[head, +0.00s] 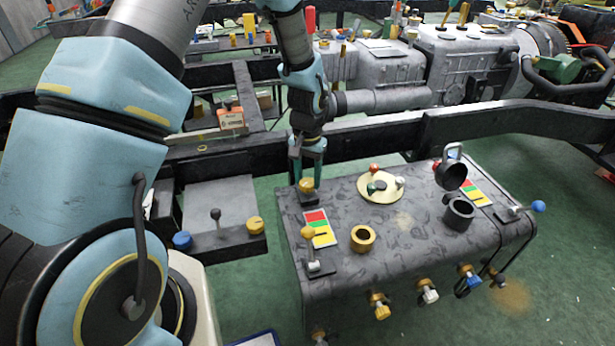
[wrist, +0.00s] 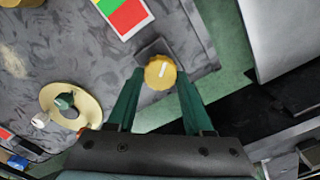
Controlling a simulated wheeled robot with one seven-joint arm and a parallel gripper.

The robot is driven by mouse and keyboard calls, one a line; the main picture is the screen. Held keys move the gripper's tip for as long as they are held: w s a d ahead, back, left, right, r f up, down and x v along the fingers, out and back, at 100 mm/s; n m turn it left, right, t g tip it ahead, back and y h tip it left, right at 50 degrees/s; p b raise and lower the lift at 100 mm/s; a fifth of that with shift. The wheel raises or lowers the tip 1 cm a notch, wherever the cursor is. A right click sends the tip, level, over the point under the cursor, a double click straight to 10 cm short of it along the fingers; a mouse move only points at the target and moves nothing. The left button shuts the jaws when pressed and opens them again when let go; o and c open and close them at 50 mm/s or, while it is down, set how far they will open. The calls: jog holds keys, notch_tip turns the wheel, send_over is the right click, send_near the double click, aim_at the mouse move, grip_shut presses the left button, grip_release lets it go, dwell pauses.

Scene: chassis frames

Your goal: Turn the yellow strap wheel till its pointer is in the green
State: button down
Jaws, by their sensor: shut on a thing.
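The yellow wheel (head: 306,185) sits on a dark square base at the back left corner of the grey tank. My gripper (head: 307,178) comes down from above and is shut on it. In the wrist view the wheel (wrist: 155,79) lies between my two green fingers (wrist: 160,74). A short white pointer mark on its top points up and slightly right in that view. A card with green, yellow and red bands (head: 320,229) lies on the tank beside it; its green and red parts show in the wrist view (wrist: 127,17). No green zone is visible on the wheel's base.
A yellow-ball lever (head: 308,233), a brass ring (head: 362,238), a cream disc with coloured knobs (head: 381,187) and a black filler neck (head: 459,213) stand on the tank. Another yellow knob (head: 255,225) and a blue knob (head: 182,240) are left of it. The frame rail (head: 390,135) runs behind.

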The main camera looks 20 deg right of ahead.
aim_at(308, 181)
jog(key=shift+c, duration=1.5)
grip_release()
notch_tip(308, 181, up, 11)
jog(key=shift+b, duration=0.4)
